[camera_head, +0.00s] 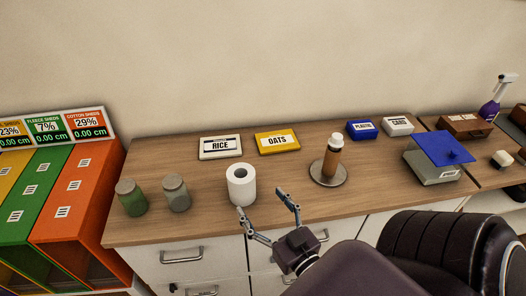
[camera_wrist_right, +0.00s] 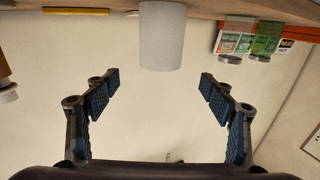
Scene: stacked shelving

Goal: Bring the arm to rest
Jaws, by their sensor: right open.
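My right gripper (camera_head: 264,212) is open and empty in the head view, at the counter's front edge. Its arm comes in from the lower right. A white paper roll (camera_head: 241,186) stands upright on the wooden counter (camera_head: 300,191), just beyond the gripper and apart from it. In the right wrist view, the two fingers of the gripper (camera_wrist_right: 158,90) are spread wide with nothing between them. The roll (camera_wrist_right: 162,38) shows there beyond the fingertips at the top middle. My left gripper is not in view.
Two jars (camera_head: 131,197) stand left of the roll. Rice (camera_head: 220,147) and oats (camera_head: 278,142) boxes lie behind. A brown bottle (camera_head: 331,160) stands on a round plate to the right. A grey box with a blue lid (camera_head: 442,148) is farther right. Colored bins (camera_head: 75,201) are at left.

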